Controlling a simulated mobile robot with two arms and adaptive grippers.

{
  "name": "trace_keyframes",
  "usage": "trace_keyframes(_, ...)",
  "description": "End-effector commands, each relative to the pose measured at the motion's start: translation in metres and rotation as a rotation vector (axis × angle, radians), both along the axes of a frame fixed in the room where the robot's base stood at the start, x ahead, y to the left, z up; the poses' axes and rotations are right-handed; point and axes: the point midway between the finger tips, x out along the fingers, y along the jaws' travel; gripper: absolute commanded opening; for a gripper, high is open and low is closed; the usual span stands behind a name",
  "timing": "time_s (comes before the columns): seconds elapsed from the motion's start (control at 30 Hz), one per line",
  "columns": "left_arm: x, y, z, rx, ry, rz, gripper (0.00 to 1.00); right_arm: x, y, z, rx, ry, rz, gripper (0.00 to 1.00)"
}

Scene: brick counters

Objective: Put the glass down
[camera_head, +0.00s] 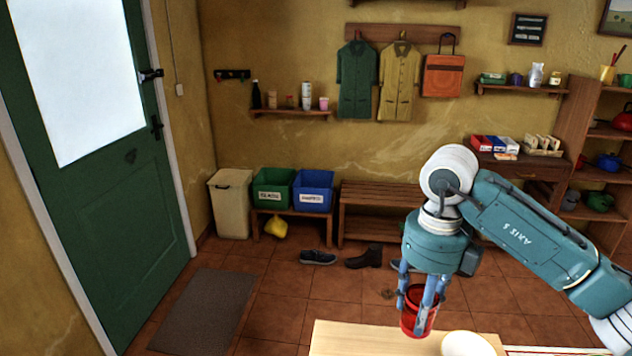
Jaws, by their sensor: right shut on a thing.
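A red glass (411,322) hangs in my right gripper (421,298), which points down with its fingers shut around the glass. The glass looks upright. It shows over the far edge of a light wooden surface (355,338) at the bottom of the head view. I cannot tell how high above that surface it is, or whether it touches it. My left gripper is not in view.
A white round dish (467,345) sits on the surface just right of the glass. The surface left of the glass is clear. Beyond are a wooden bench (375,195), shoes (318,257) on the tiled floor, a mat (205,310) and a green door (140,220).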

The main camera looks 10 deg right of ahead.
Motion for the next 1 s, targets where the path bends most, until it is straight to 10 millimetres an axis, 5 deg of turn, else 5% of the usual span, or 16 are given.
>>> trace_keyframes(0.17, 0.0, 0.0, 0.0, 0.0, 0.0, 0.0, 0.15, -0.006, 0.004, -0.003, -0.002, -0.003, 0.187, 0.08)
trace_keyframes(1.0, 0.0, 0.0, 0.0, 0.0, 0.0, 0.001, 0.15, -0.065, 0.034, -0.027, -0.016, -0.003, 1.696, 0.08)
